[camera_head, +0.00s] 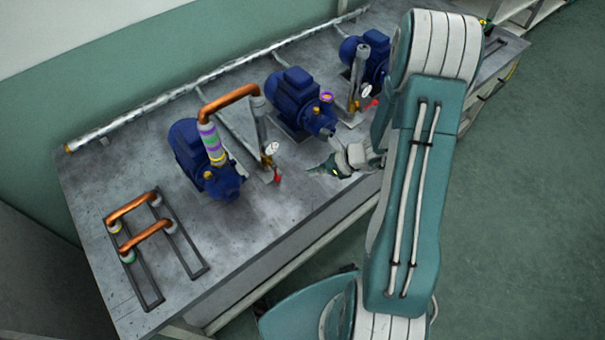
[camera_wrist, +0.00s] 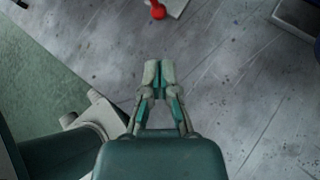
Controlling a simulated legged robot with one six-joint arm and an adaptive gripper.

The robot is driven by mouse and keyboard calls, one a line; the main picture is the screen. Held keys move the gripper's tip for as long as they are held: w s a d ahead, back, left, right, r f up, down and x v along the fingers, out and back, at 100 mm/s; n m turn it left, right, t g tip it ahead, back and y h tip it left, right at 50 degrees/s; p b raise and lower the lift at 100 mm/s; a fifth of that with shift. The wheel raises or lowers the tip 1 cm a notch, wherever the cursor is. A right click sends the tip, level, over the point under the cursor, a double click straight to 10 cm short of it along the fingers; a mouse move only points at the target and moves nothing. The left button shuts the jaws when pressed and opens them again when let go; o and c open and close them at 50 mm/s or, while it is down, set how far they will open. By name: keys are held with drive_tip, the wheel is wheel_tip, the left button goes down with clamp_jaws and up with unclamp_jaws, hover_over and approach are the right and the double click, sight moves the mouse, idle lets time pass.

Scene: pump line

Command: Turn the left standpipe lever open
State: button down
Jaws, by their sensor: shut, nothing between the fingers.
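The left standpipe (camera_head: 261,122) is a grey upright pipe with a round gauge (camera_head: 271,148) near the left pump. Its red lever (camera_head: 277,179) hangs low at the base, toward the bench's front. A red lever end (camera_wrist: 158,10) shows at the top edge of the wrist view; most of its fitting is cut off. My gripper (camera_head: 312,171) is over the front part of the bench, right of the red lever and apart from it. In the wrist view my gripper (camera_wrist: 158,72) has its fingers together, with nothing between them.
A blue pump (camera_head: 180,145) with a copper pipe (camera_head: 228,100) stands left of the standpipe. Another blue pump (camera_head: 290,92) stands behind my gripper. A second standpipe (camera_head: 358,75) with its own red lever (camera_head: 373,102) is farther right. Bare bench lies between gripper and lever.

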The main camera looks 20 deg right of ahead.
sight(287, 181)
drive_tip(key=x, duration=0.8)
drive_tip(key=shift+w+a+f, duration=0.1)
drive_tip(key=shift+a+f, duration=0.1)
drive_tip(key=shift+w+a+m+y, duration=0.1)
drive_tip(key=shift+a+m+y, duration=0.2)
drive_tip(key=shift+a+y, duration=0.2)
drive_tip(key=shift+w+d+r, duration=0.35)
drive_tip(key=shift+d, duration=0.05)
